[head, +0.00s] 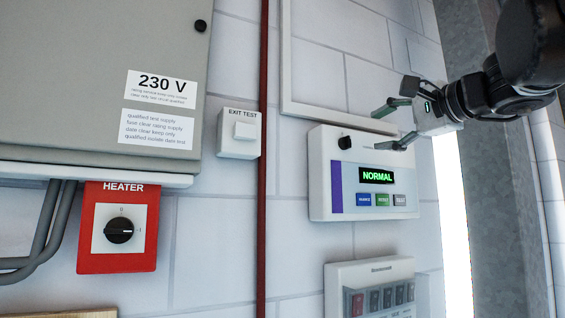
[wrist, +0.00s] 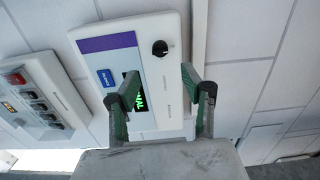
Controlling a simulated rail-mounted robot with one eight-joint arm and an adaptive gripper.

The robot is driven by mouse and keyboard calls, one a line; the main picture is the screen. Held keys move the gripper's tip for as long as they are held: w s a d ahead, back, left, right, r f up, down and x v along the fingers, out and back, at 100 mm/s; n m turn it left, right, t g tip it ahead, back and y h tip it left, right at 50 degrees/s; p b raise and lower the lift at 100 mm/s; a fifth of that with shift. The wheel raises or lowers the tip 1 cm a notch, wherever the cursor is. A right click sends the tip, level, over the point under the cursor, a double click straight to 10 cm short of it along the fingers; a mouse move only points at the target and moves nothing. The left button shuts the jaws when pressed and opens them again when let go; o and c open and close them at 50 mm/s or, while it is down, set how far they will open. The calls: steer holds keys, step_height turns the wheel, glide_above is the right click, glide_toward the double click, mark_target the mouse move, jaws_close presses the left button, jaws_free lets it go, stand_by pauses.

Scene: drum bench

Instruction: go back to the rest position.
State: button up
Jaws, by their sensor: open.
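My gripper (head: 394,125) is at the upper right in the head view, in front of the top right part of a white wall panel (head: 322,190). Its jaws are open with nothing between them. The panel has a black knob, a green lit display (head: 377,176) reading NORMAL, and a blue, a green and a grey button below it. In the wrist view the open fingers (wrist: 153,88) reach up over the same panel (wrist: 112,32). One finger partly covers the display. I cannot tell whether the fingers touch the panel.
A red HEATER switch (head: 119,262), a grey 230 V cabinet (head: 70,60) and an EXIT TEST box (head: 239,146) are on the wall at left. A red pipe (head: 263,200) runs vertically. A switch box (head: 340,275) sits below the panel. A grey column (head: 490,200) stands at right.

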steer(key=shift+s+d, duration=0.2)
steer(key=shift+s, duration=0.35)
steer(key=s+a+f+n+g+b, duration=0.2)
steer(key=a+f+b, duration=0.1)
steer(key=f, duration=1.1)
steer(key=s+a+f+n+g+h+b, duration=0.1)
steer(key=a+f+n+g+b, duration=0.2)
steer(key=f, duration=1.1)
steer(key=s+a+f+n+g+b, duration=0.2)
steer(key=f+b, duration=0.2)
steer(key=f, duration=1)
steer(key=s+d+f+n+g+h+b, duration=0.1)
steer(key=s+f+n+h+b, duration=0.1)
steer(key=f, duration=1.1)
steer(key=s+d+f+n+h+b, duration=0.1)
steer(key=s+f+b, duration=0.3)
steer(key=f, duration=0.9)
steer(key=s+d+f+n+g+h+b, duration=0.1)
steer(key=s+f+n+h+b, duration=0.2)
steer(key=f, duration=1)
steer(key=s, duration=0.3)
steer(key=shift+s+d+f+g, duration=0.2)
steer(key=shift+d+f+g, duration=0.1)
steer(key=shift+f, duration=0.1)
